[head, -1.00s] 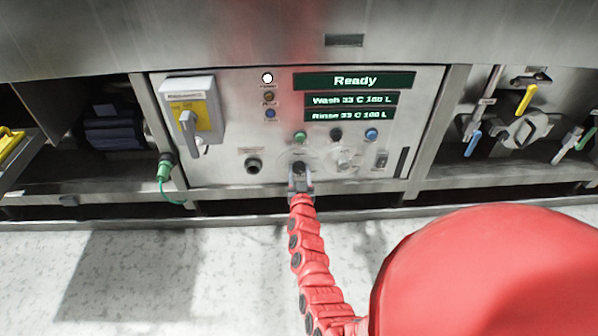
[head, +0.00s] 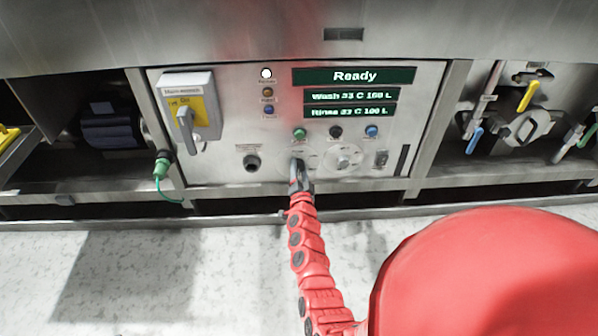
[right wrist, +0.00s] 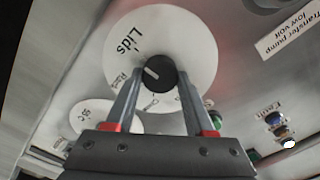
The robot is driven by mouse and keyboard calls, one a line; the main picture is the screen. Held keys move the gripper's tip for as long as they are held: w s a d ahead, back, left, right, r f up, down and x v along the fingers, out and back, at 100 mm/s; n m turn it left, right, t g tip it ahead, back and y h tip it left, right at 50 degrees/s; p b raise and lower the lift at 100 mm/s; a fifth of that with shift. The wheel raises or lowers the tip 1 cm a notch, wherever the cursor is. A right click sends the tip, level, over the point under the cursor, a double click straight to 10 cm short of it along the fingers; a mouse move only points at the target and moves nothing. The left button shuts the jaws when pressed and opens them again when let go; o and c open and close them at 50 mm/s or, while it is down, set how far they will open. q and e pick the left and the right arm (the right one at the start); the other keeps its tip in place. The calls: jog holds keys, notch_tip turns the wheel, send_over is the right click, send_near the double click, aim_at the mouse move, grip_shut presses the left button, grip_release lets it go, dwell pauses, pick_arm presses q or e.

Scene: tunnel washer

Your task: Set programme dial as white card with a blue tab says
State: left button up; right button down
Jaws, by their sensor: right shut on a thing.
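The programme dial is a black round knob with a pale pointer line (right wrist: 159,73) on a white disc (right wrist: 190,42). In the right wrist view the pointer aims to the upper left, roughly at the printed word Lids. Other words on the disc are partly covered by the fingers. My right gripper (right wrist: 159,82) is shut on the knob. In the head view my right gripper (head: 299,172) covers most of the dial, low on the control panel (head: 225,160). My left gripper is out of view. I see no white card with a blue tab.
A second dial (head: 344,158) sits just right of the gripper; above are green, black and blue buttons. The display (head: 354,76) reads Ready, with Wash and Rinse lines below. An isolator handle (head: 187,125) is at left. Levers and pipes (head: 528,96) stand at right.

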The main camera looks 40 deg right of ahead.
jog(key=shift+m, duration=0.5)
jog(key=shift+c, duration=1.3)
grip_release()
